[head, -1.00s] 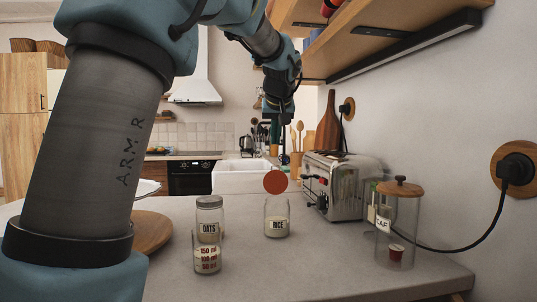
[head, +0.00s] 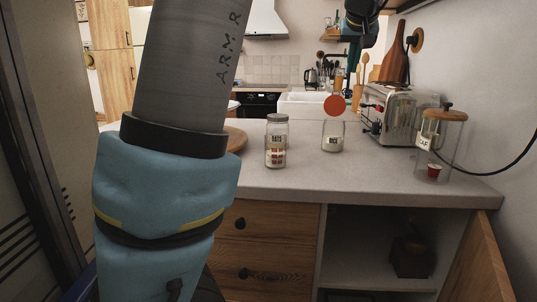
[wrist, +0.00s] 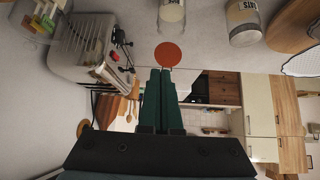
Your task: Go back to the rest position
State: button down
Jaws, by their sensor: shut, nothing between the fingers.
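My gripper (head: 354,66) is above the counter at the upper right of the head view, partly dark against the kitchen behind. In the wrist view its two green fingers (wrist: 160,72) are together and hold nothing. A red round disc (head: 334,106) shows at the top of the rice jar (head: 333,137) in the head view. In the wrist view the disc (wrist: 168,54) appears just beyond the fingertips, between them and a jar (wrist: 172,12). I cannot tell what the disc rests on.
The oats jar (head: 277,128) stands on the counter (head: 300,180) left of the rice jar. A toaster (head: 392,125) and a wooden-lidded jar (head: 440,130) stand to the right by the wall. An open cabinet door (head: 480,265) juts out at the lower right.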

jog(key=s+a+f+g+p, duration=0.1)
jog(key=s+a+f, duration=0.2)
jog(key=a+f, duration=0.3)
jog(key=s+a+f+g+y+p, duration=0.1)
jog(key=s+a+f+g+p, duration=0.1)
jog(key=s+a+f, duration=0.2)
jog(key=s+a+f+g+p, duration=0.2)
jog(key=s+a+f, duration=0.2)
jog(key=a+f, duration=0.6)
jog(key=shift+a+n, duration=0.3)
jog(key=shift+a, duration=0.85)
jog(key=s+a+f+g, duration=0.1)
jog(key=s+a+f, duration=0.2)
jog(key=s, duration=0.2)
jog(key=s+a+f+p, duration=0.1)
jog(key=s+a+f, duration=0.2)
jog(key=s, duration=0.3)
jog(key=shift+s+a+g, duration=0.15)
jog(key=shift+s+g, duration=0.05)
jog(key=shift+g, duration=0.2)
